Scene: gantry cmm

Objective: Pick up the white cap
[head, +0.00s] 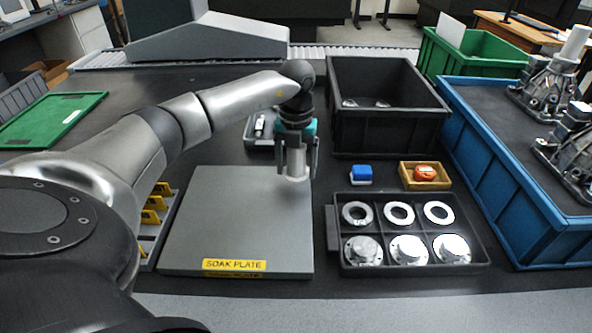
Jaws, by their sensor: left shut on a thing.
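My left gripper (297,170) points down over the far right part of the grey soak plate (235,225). It is shut on a pale, whitish cylindrical piece, which looks like the white cap (297,172); the fingers hide its sides. The cap's lower end shows just below the fingertips, close above or on the plate; I cannot tell which. My right gripper is not in view.
Right of the plate, a black tray (331,228) holds several metal rings and discs. A black bin (385,141) and a blue bin (505,205) with castings stand beyond.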

